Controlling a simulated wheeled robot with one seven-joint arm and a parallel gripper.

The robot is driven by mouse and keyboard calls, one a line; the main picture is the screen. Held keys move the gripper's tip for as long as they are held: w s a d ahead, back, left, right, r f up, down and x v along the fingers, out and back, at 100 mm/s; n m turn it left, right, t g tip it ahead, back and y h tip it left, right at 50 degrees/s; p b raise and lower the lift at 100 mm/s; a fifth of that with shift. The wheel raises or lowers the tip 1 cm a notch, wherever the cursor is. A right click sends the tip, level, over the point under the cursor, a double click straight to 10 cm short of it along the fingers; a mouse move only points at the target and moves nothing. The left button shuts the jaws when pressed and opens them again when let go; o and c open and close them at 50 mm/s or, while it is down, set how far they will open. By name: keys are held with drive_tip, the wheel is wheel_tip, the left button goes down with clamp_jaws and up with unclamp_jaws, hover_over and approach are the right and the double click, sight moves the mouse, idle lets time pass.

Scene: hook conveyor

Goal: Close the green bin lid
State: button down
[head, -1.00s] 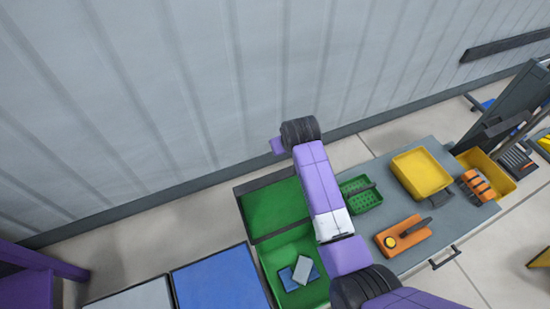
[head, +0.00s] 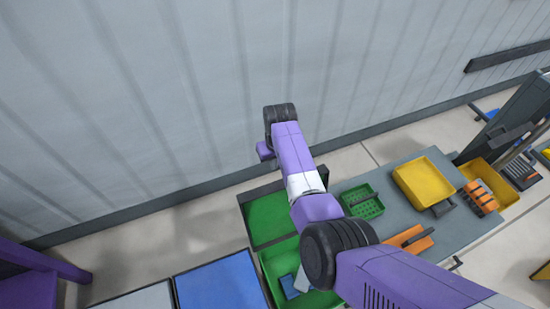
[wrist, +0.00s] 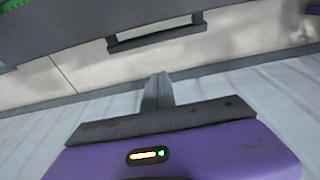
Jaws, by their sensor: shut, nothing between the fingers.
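The green bin (head: 272,262) stands in the lower middle of the head view, partly behind my arm. Its lid (head: 268,217), green inside with a dark rim, is open and lies back toward the wall. In the wrist view, my gripper (wrist: 158,88) is shut and empty, with its fingers pointing over the pale floor strip by the wall. A dark bar handle (wrist: 155,39) on a grey edge is in front of it, apart from the fingers; I cannot tell whether it belongs to the lid. The fingertips are hidden in the head view.
A grey table (head: 385,215) to the right holds a green basket (head: 363,203), a yellow tray (head: 423,180) and an orange tool block (head: 408,238). A blue panel (head: 220,287) is at left of the bin. The ribbed wall (head: 150,110) is close behind.

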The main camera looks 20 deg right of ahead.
drive_tip(key=shift+s+f+p, duration=0.25)
drive_tip(key=shift+s+p, duration=0.25)
drive_tip(key=shift+s, duration=0.45)
drive_tip(key=shift+s+f+p, duration=0.25)
drive_tip(key=shift+s+p, duration=0.25)
drive_tip(key=shift+s, duration=0.4)
